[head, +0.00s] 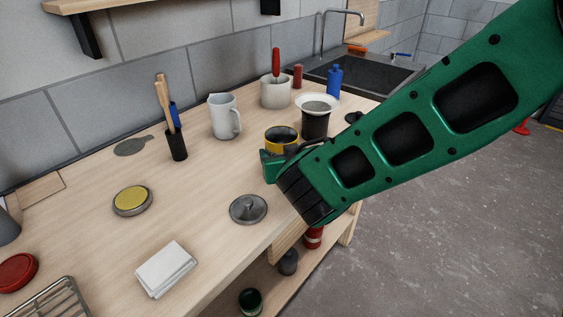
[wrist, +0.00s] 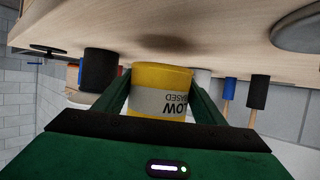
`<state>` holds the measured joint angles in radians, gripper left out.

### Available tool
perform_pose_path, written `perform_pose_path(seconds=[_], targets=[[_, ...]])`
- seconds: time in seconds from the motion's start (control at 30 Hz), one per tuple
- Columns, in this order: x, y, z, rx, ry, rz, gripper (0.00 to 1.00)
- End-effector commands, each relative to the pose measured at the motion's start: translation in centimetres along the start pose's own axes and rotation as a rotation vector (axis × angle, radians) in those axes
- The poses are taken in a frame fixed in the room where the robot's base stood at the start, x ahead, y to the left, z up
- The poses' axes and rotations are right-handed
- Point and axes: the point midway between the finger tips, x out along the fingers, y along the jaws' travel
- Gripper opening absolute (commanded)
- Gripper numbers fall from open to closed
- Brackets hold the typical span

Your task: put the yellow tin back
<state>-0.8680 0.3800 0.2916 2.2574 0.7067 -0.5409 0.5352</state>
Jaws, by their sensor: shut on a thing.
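The yellow tin (head: 281,132) is between the fingers of my gripper (head: 284,160), near the counter's front edge in the head view. It is open at the top and dark inside. In the wrist view, which is upside down, the yellow tin (wrist: 162,78) has a pale label with dark lettering and sits between both green fingers (wrist: 162,108). A dark shadow on the counter, apart from the tin, suggests it is held above the surface. My gripper hides its lower part in the head view.
A black pot with a white rim (head: 316,118) stands close behind the tin. A white jug (head: 224,118) and a grey lid (head: 248,209) are to the left. A lower shelf (head: 270,283) holds a red tin (head: 313,238), a grey tin (head: 288,262) and a green tin (head: 250,302).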

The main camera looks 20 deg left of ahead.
Motion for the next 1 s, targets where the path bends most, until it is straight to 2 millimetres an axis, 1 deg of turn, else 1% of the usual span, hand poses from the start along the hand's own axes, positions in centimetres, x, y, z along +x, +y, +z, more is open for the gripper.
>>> perform_pose_path(seconds=[0.1, 0.2, 0.6, 0.63, 0.7, 1.0], targets=[[0.7, -0.1, 1.7, -0.002, -0.002, -0.001, 0.27], [1.0, -0.1, 2.6, -0.002, -0.001, -0.002, 0.27], [1.2, -0.2, 2.9, -0.001, 0.001, -0.003, 0.27], [1.2, -0.2, 3.0, 0.000, -0.001, -0.003, 0.69], [1.2, -0.2, 3.0, 0.000, -0.001, -0.003, 0.82], [1.1, -0.2, 2.9, -0.001, 0.000, -0.003, 0.82]])
